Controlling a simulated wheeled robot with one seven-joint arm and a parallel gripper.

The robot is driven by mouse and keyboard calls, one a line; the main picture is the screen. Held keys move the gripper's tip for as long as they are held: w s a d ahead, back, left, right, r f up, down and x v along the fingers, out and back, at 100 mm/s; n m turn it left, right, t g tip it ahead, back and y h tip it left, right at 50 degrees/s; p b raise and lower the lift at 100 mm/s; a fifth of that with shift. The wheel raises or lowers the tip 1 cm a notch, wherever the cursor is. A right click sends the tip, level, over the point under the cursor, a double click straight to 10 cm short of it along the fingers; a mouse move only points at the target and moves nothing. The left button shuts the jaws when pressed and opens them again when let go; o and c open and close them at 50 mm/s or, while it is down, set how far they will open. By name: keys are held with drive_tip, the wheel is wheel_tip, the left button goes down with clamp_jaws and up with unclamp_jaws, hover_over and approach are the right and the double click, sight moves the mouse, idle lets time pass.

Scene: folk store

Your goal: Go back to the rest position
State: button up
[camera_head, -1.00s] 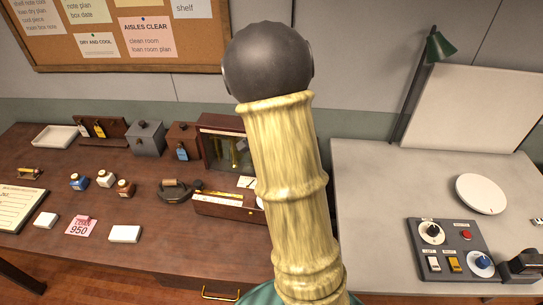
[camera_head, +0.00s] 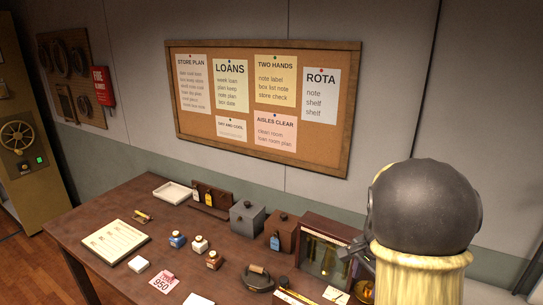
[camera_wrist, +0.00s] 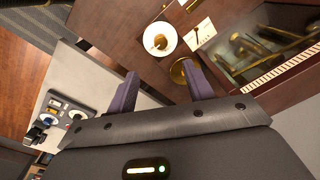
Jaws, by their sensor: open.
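My gripper (camera_wrist: 160,84) shows in the wrist view, with its two purple fingers spread apart and nothing between them. It hangs above the edge of the brown desk (camera_wrist: 115,25), with the pale table (camera_wrist: 62,75) to the lower left. A white round dish (camera_wrist: 160,39) and a brass disc (camera_wrist: 178,71) lie beyond the fingertips.
The brown desk also shows in the head view (camera_head: 105,205). It holds a glass-fronted case (camera_head: 322,248), a grey box (camera_head: 247,218), a brown box (camera_head: 281,232), small bottles and a white tray (camera_head: 172,192). A control panel (camera_wrist: 65,115) sits on the pale table.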

drive_tip(key=s+a+f+n+t, duration=0.1)
drive_tip(key=s+a+n+t, duration=0.1)
drive_tip(key=s+a+n, duration=0.9)
drive_tip(key=shift+a+f+n, duration=0.3)
drive_tip(key=shift+a+n, duration=0.5)
drive_tip(key=shift+n, duration=0.4)
drive_tip(key=shift+s, duration=0.1)
